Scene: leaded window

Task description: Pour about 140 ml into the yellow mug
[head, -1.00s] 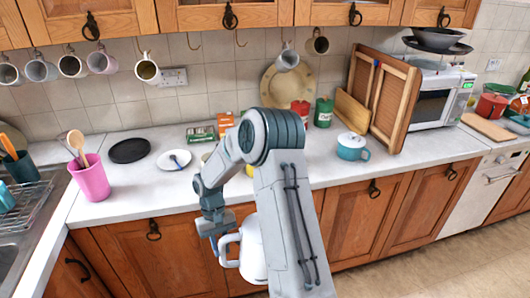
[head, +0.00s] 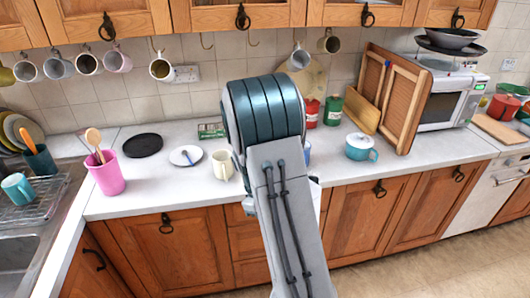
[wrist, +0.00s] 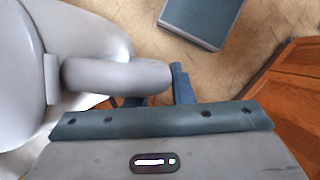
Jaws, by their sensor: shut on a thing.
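A pale cream-yellow mug (head: 222,165) stands upright on the counter, right of the white plate, and is the likeliest yellow mug. Its inside cannot be seen. My gripper (wrist: 155,98) is shut on the handle of a white jug or kettle (wrist: 20,70) in the wrist view. The jug's body fills the left edge there; its spout and contents are out of sight. In the head view my arm hides the gripper and nearly all of the jug. The wrist view shows floor beyond the jug, so it is held in front of the cabinets.
A pink utensil pot (head: 107,173), black disc (head: 143,145) and white plate (head: 186,156) stand left of the mug. A blue-and-white pot (head: 361,148) stands right of my arm. Several mugs hang above. Wooden cabinets (head: 172,250) line the counter front.

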